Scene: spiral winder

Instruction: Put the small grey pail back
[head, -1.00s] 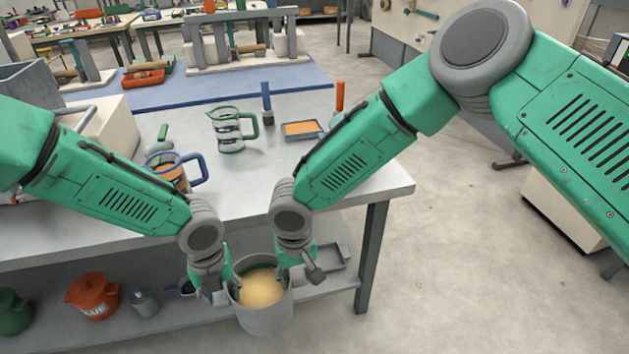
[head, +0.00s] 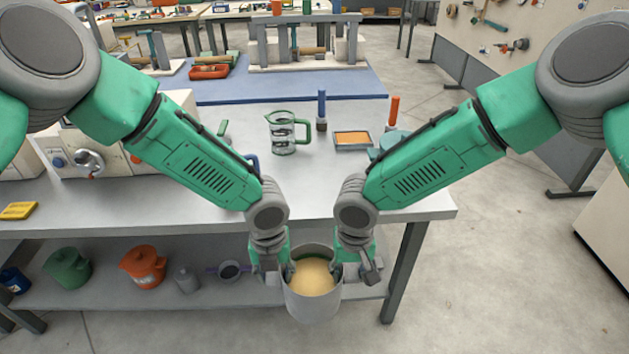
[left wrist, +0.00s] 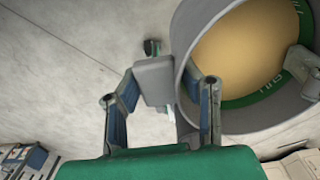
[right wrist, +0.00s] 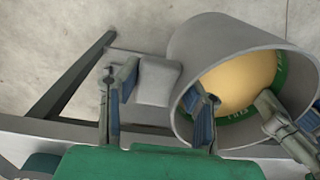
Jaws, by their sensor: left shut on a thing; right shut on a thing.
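The small grey pail (head: 313,305) is upright, with a tan filling and a green band inside its rim. It hangs in front of the lower shelf between my two grippers. My left gripper (head: 279,273) is shut on its left side, and my right gripper (head: 350,273) is shut on its right side. In the left wrist view the pail (left wrist: 185,45) has my finger pads at its grey side tab. In the right wrist view the pail (right wrist: 225,42) also has a grey tab between the fingers. The pail hides part of the shelf behind it.
The bench top (head: 300,190) holds a glass jug (head: 284,135). A table leg (head: 405,270) stands right of the pail.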

